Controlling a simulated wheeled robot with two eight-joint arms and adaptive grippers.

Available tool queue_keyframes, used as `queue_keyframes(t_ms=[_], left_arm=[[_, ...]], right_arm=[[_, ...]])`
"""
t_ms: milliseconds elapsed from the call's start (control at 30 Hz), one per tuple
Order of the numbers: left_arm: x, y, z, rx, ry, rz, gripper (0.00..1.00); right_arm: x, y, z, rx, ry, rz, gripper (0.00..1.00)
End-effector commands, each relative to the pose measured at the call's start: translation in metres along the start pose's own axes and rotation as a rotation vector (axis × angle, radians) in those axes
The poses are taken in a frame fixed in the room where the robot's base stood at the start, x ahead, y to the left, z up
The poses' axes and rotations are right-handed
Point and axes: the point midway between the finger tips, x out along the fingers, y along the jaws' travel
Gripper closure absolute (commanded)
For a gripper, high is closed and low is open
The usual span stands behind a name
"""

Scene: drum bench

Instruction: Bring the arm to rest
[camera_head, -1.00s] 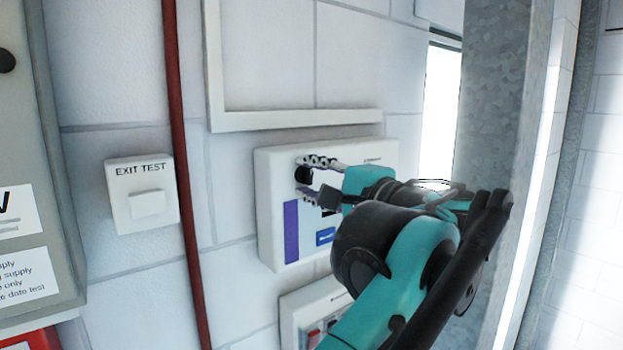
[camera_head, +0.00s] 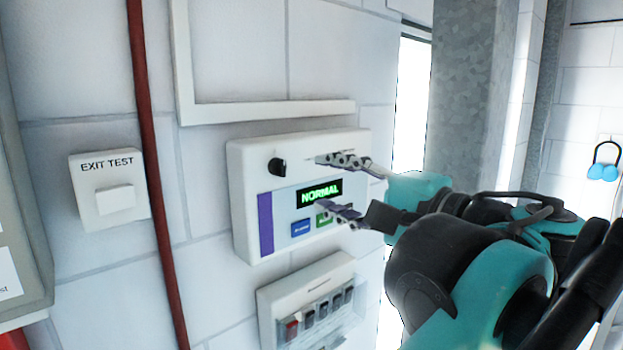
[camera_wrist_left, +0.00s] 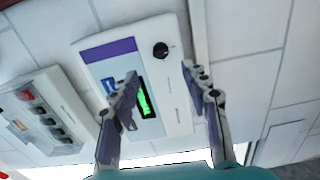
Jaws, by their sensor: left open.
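My left gripper (camera_head: 330,185) is open and empty in front of a white wall panel (camera_head: 245,190), with a gap between its fingers. The panel has a black knob (camera_head: 277,167), a display (camera_head: 319,193) reading NORMAL in green, a purple stripe and coloured buttons. The knob stands clear of the fingers, to their left. In the left wrist view, the open fingers (camera_wrist_left: 160,85) frame part of the panel (camera_wrist_left: 95,62), and the knob (camera_wrist_left: 161,50) shows beyond them. Part of the button row is hidden behind the lower finger. My right gripper is not in view.
Below the panel is a switch box (camera_head: 310,300) with a row of switches, one red. An EXIT TEST box (camera_head: 108,188) and a red pipe (camera_head: 150,170) are at the left. A metal column (camera_head: 465,100) stands behind my arm. Blue ear defenders (camera_head: 603,170) hang at the far right.

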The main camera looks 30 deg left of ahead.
Motion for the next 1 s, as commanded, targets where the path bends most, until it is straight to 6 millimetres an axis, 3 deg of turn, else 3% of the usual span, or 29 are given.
queue_keyframes(t_ms=[567,667,767,867,1000], left_arm=[[-0.008,0.001,0.000,0.000,-0.001,0.001,0.54],[-0.004,0.015,0.001,0.005,0.000,0.018,0.54],[0.006,0.058,0.001,0.017,0.008,0.076,0.54],[0.021,0.130,0.003,0.030,0.024,0.178,0.54],[0.038,0.245,0.008,0.028,0.052,0.355,0.54]], right_arm=[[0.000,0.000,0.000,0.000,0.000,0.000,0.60],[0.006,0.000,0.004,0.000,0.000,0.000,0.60],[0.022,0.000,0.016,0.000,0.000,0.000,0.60],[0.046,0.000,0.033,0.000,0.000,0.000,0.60],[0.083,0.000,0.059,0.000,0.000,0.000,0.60]])
